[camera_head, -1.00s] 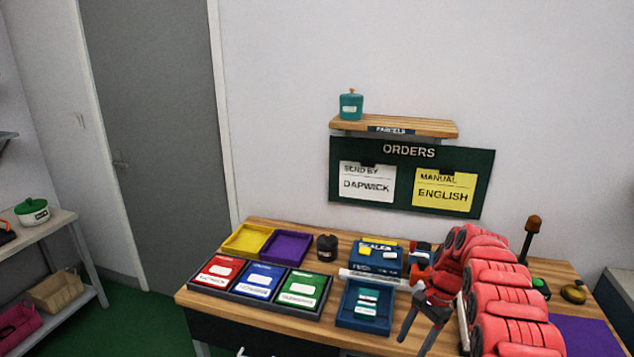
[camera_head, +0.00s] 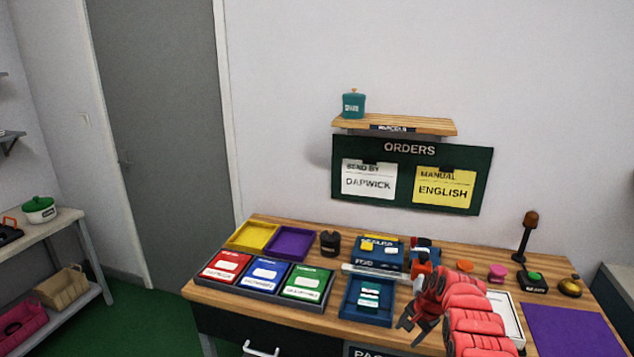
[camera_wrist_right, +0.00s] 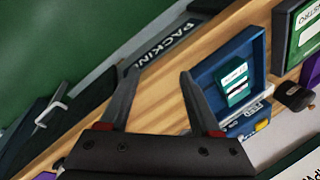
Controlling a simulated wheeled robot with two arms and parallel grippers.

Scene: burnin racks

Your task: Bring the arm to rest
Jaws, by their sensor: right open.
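My right arm (camera_head: 465,300) is red and comes in from the lower right, low over the packing table (camera_head: 240,298). My right gripper (camera_head: 411,330) is open, with nothing between its fingers, at the table's front edge, right of a blue tray (camera_head: 347,310). In the right wrist view the two dark fingers of the gripper (camera_wrist_right: 160,78) stand apart over the wooden edge. The blue tray (camera_wrist_right: 252,42) holds small teal and white items (camera_wrist_right: 234,84) beside the right finger. My left gripper is not in view.
Red, blue and green bins (camera_head: 265,274) stand left on the table, with yellow (camera_head: 252,236) and purple (camera_head: 290,244) trays behind. A blue sealer (camera_head: 378,254) is at the middle back.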

